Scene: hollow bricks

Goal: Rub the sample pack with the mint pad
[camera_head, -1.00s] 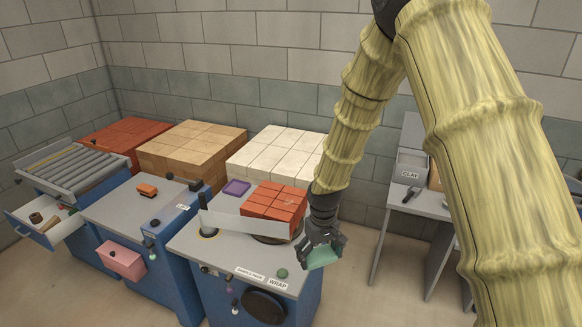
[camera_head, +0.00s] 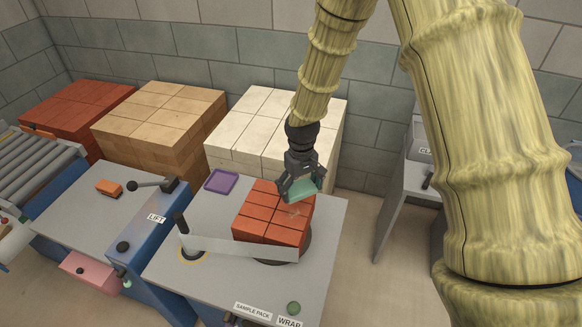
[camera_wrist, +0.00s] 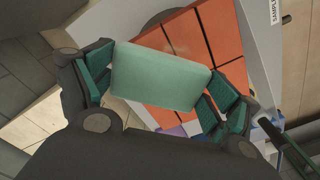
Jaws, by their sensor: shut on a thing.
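The sample pack (camera_head: 266,224) is a block of orange-red bricks on a round dark plate on the grey bench labelled SAMPLE PACK and WRAP. A pale band stands along its front side. My gripper (camera_head: 301,186) is shut on the mint pad (camera_head: 304,190), over the pack's back right part. In the wrist view the mint pad (camera_wrist: 160,77) spans between both fingers, with the sample pack (camera_wrist: 190,40) behind it. I cannot tell whether the pad touches the pack's top. A pale mark (camera_head: 296,211) shows on the pack's top near the pad.
A purple tray (camera_head: 221,181) lies left of the pack on the bench. A green knob (camera_head: 293,308) is at the front. Cream (camera_head: 262,125), tan (camera_head: 165,115) and red (camera_head: 75,108) brick stacks stand behind. A grey table (camera_head: 411,182) is at right.

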